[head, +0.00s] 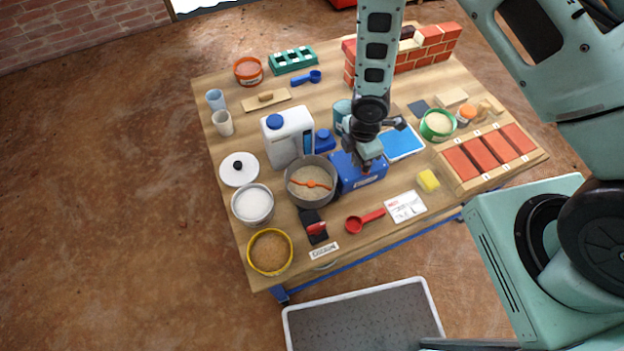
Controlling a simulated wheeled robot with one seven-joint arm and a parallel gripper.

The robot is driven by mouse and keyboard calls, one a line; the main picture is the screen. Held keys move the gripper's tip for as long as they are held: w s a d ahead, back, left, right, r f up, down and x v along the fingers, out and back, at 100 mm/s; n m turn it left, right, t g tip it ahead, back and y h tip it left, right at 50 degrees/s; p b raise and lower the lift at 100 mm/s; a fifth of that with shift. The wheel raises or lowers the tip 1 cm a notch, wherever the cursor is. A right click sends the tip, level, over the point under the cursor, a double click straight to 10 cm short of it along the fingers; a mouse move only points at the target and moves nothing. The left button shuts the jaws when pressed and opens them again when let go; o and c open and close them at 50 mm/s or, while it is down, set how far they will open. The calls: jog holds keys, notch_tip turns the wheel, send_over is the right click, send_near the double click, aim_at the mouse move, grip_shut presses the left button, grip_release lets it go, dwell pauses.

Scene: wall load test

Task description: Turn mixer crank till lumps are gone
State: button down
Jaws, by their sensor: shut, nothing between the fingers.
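The mixer has a grey bowl (297,196) with an orange paddle (311,184) lying across pale, grainy mix. A blue box (348,182) with a white label stands against the bowl's right side. My gripper (367,168) points down over the top of the blue box, with its fingers shut and nothing held. I cannot tell whether the fingertips touch the box. I cannot make out the crank; my gripper and wrist cover part of this area. Lumps in the mix are too small to tell.
A white jug (288,137) with a blue cap stands behind the bowl. A white-filled tub (253,205) is to its left. A black switch plate with a red lever (316,228) and a red scoop (364,221) lie in front. A brick tray (489,155) is at right.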

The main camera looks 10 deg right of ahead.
notch_tip(320, 180, up, 6)
jog(key=p, duration=0.4)
jog(key=shift+r+p, duration=0.2)
jog(key=shift+p, duration=0.2)
dwell(0.3)
jog(key=s+a+r+m, duration=0.2)
jog(key=a+r+m, duration=0.1)
jog(key=r, duration=0.7)
jog(key=s+a+r+m, duration=0.1)
jog(key=a+r+m, duration=0.25)
jog(key=r, duration=0.55)
jog(key=s+r+m, duration=0.6)
jog(key=s+r, duration=0.7)
jog(key=s, duration=0.2)
jog(key=shift+r+y, duration=0.15)
jog(key=shift+y, duration=0.15)
